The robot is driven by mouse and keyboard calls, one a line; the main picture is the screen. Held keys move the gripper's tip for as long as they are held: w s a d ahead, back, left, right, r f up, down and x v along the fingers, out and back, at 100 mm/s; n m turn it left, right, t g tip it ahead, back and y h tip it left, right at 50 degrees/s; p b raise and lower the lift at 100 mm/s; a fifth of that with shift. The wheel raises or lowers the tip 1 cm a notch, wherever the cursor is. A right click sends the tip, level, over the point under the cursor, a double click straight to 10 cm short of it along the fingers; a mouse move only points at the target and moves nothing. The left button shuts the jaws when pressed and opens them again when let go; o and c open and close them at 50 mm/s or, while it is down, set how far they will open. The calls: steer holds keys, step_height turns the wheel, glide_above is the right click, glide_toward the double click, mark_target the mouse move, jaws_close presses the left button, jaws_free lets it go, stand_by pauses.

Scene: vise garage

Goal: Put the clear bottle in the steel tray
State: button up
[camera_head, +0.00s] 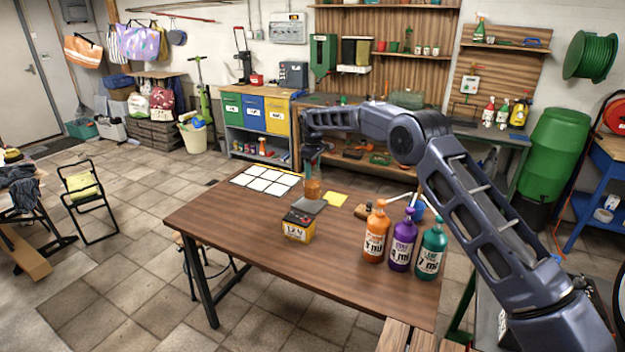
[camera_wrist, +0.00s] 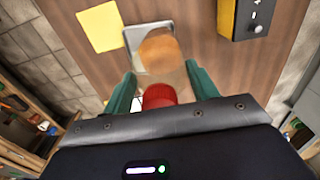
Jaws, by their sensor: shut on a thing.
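The clear bottle (camera_head: 313,189) is see-through with an orange-brown tint. In the wrist view the bottle (camera_wrist: 160,52) has a red cap and sits between the two green fingers. My gripper (camera_head: 312,168) is shut on it from above; it also shows in the wrist view (camera_wrist: 161,75). The steel tray (camera_head: 309,206) is a small grey plate on the wooden table. In the wrist view the tray (camera_wrist: 133,36) lies beneath and behind the bottle, partly hidden by it. I cannot tell whether the bottle's base touches the tray.
A yellow-and-black battery (camera_head: 298,226) stands close in front of the tray. A yellow note (camera_head: 335,199) lies beside it. Orange (camera_head: 376,232), purple (camera_head: 402,242) and teal (camera_head: 431,252) bottles stand at the table's right. A white-squared sheet (camera_head: 267,180) lies at the back left. The table's left front is clear.

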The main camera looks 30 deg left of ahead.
mark_target(313, 180)
steer(key=shift+f, duration=2.75)
steer(key=o, duration=1.5)
step_height(313, 180, up, 13)
steer(key=shift+r, duration=0.1)
